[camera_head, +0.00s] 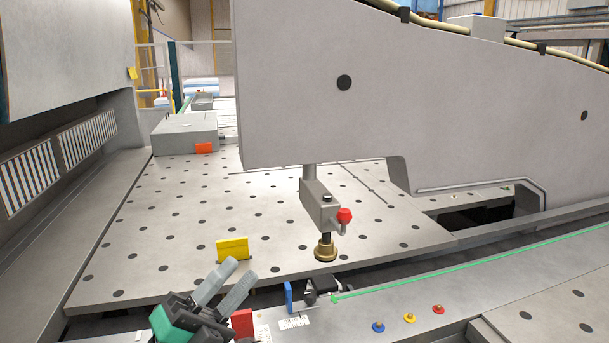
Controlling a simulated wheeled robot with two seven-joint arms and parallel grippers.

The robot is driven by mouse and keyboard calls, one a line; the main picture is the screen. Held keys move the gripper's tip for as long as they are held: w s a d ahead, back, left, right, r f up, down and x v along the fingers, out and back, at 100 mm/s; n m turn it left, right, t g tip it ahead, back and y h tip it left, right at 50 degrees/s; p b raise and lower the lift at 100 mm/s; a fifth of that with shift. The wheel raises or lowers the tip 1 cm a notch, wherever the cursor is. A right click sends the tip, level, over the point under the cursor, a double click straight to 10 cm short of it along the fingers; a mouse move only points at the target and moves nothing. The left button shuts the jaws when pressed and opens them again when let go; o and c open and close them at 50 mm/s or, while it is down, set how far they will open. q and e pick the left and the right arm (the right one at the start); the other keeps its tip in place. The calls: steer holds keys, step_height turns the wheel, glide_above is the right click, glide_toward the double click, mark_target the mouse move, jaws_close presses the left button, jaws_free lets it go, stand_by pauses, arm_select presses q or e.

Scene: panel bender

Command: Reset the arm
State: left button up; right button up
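My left gripper (240,269) comes in at the bottom, left of centre, over the front edge of the machine table. Its two light grey fingers point up and to the right, with a gap between them and nothing seen in it. A green and black body shows below the fingers. My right gripper is not in view. The large grey machine arm (420,85) spans the upper right. A grey block with a red knob (345,215) hangs under it, ending in a brass foot (326,251) near the table's front edge.
The perforated table (185,225) is mostly clear. A yellow block (233,249) stands just behind my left gripper. Red (243,323) and blue (288,297) tabs stand close to its right. Blue, yellow and red buttons (409,318) sit on the front rail. A striped panel (88,140) is at left.

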arm_select(q)
steer(key=w+a+f+n+y, duration=0.1)
steer(key=a+f+n+y, duration=0.5)
steer(key=f+n+y, duration=0.5)
steer(key=a+f+n+y, duration=0.6)
steer(key=f+n+y, duration=0.3)
steer(key=f+n, duration=0.3)
steer(key=s+f+n+g, duration=0.4)
steer(key=s+f+g, duration=0.8)
steer(key=s+f, duration=0.8)
step_height(320, 180, down, 28)
steer(key=r+g, duration=0.1)
steer(key=s+a+f, duration=0.2)
steer(key=s+f, duration=0.8)
steer(key=f, duration=0.1)
steer(key=s+a+f+g, duration=0.1)
steer(key=s+a+f, duration=0.1)
steer(key=s+f, duration=0.8)
steer(key=shift+s+f, duration=0.3)
steer(key=shift+f, duration=0.05)
